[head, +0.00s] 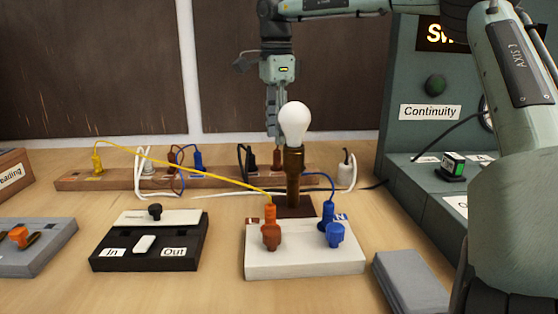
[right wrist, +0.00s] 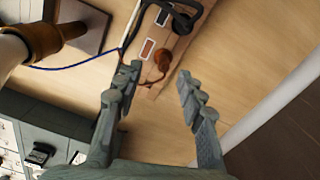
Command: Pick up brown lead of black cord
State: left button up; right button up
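A brown lead (right wrist: 163,60) with a brown plug end stands at the wooden strip in the right wrist view, its thin wire bending toward my left-hand finger there. In the head view the brown plug (head: 277,160) is on the strip, behind the lamp. My right gripper (head: 276,132) points down above it. In the right wrist view the gripper (right wrist: 160,80) is open, with the brown plug beyond the gap between its fingertips and nothing visibly held. A black cord (right wrist: 186,16) loops beside the brown plug; its black plug (head: 248,160) shows in the head view. My left gripper is not in view.
The lamp with a white bulb (head: 294,122) stands close in front of my right gripper. The wooden strip (head: 112,180) holds yellow, white and blue plugs. A white terminal block (head: 304,263) and a black switch box (head: 150,240) are nearer. The continuity tester (head: 425,145) is at right.

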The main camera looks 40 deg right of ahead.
aim_at(277, 151)
jog(key=shift+f, duration=0.9)
jog(key=f, duration=0.4)
jog(key=shift+w+d+f, duration=0.2)
jog(key=shift+d+f, duration=0.05)
jog(key=shift+f, duration=0.2)
jog(key=shift+c, duration=1.1)
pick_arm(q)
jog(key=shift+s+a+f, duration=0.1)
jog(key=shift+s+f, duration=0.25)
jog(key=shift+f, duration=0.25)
pick_arm(e)
grip_shut()
